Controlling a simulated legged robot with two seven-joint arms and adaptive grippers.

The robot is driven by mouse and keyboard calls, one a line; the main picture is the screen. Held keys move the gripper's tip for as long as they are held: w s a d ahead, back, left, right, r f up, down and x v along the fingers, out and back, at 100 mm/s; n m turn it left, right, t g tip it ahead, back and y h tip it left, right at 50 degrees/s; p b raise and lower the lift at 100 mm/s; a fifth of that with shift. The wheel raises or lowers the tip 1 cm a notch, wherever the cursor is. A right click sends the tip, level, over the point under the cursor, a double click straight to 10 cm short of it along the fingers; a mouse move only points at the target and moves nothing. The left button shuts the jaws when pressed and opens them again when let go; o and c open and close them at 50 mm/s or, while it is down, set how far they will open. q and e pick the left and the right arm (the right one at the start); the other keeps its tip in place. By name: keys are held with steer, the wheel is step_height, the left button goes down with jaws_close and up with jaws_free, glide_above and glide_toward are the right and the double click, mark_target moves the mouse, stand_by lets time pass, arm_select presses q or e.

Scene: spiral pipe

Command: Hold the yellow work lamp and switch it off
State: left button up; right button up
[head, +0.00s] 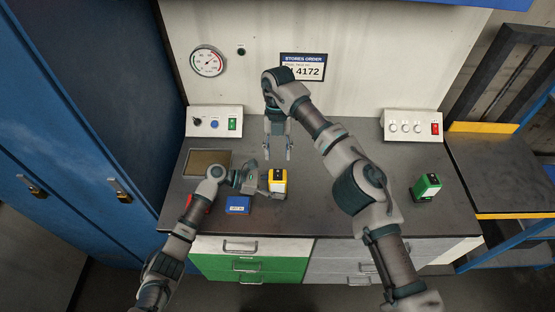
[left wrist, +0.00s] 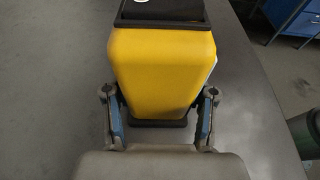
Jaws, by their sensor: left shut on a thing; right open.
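The yellow work lamp (head: 278,182) stands upright on the grey bench top, with a black top face. My left gripper (head: 264,187) is shut on the lamp from its left side. In the left wrist view the yellow lamp (left wrist: 165,70) fills the middle, with a finger of my left gripper (left wrist: 160,118) on each side of its lower body. Part of a white button or mark shows on the black top at the upper edge. My right gripper (head: 278,153) is open and empty, pointing down above the bench behind the lamp, apart from it.
A blue box (head: 238,205) and a red object (head: 206,204) are near my left arm. A green lamp (head: 427,187) stands at the right. Two control boxes, left (head: 214,121) and right (head: 411,125), stand at the back. A brown tray (head: 207,162) lies at the left.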

steer(key=shift+r, duration=0.25)
arm_select(q)
steer(key=o, duration=0.9)
arm_select(e)
steer(key=shift+w, duration=0.1)
arm_select(q)
steer(key=shift+a, duration=0.1)
